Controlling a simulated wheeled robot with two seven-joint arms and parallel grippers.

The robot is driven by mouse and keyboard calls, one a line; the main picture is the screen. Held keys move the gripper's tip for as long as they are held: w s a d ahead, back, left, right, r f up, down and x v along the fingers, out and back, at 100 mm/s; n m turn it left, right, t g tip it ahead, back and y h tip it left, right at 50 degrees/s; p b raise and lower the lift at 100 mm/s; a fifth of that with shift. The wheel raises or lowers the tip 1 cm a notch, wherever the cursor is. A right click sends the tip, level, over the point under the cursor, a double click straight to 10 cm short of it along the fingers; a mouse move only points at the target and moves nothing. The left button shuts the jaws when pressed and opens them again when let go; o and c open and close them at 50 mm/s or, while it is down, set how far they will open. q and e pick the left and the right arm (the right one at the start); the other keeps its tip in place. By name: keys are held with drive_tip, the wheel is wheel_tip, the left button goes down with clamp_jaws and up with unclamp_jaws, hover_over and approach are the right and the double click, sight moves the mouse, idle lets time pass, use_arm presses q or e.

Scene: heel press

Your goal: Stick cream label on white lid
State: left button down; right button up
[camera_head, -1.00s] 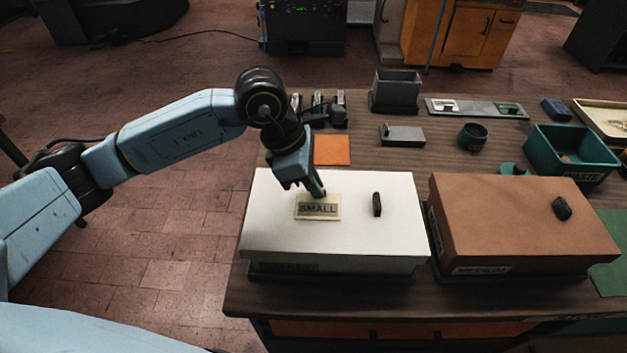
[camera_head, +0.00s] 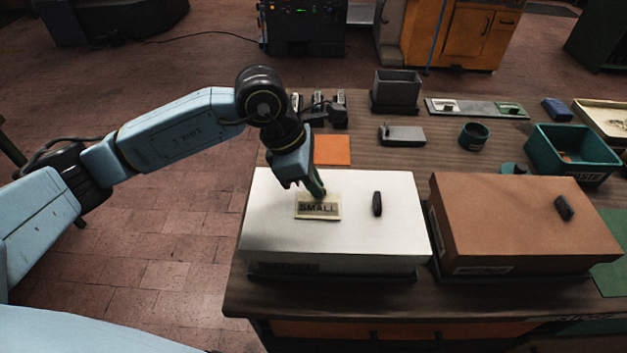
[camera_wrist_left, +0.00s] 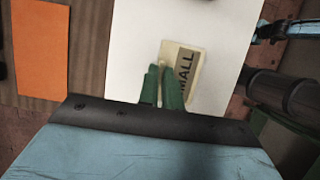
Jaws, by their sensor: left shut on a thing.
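The cream label (camera_head: 318,207), printed SMALL, lies flat or nearly flat over the left part of the white lid (camera_head: 350,235). Whether it fully touches the lid cannot be told. My left gripper (camera_head: 318,190) comes down from above at the label's far edge, with its green fingers shut on that edge. My right gripper is not in view.
A black handle (camera_head: 377,204) stands on the lid right of the label. A brown lidded box (camera_head: 510,220) is to the right. An orange square (camera_head: 332,150) lies behind the white lid. A teal bin (camera_head: 570,155) and small grey holders stand at the back.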

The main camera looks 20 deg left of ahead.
use_arm(q)
drive_tip(key=shift+s+f, duration=0.1)
drive_tip(key=shift+f, duration=0.1)
drive_tip(key=c, duration=1.5)
unclamp_jaws()
drive_tip(key=shift+o, duration=0.3)
drive_tip(key=o, duration=0.4)
drive_tip(key=shift+r, duration=0.1)
drive_tip(key=shift+r+p, duration=1.75)
drive_tip(key=shift+r, duration=1.8)
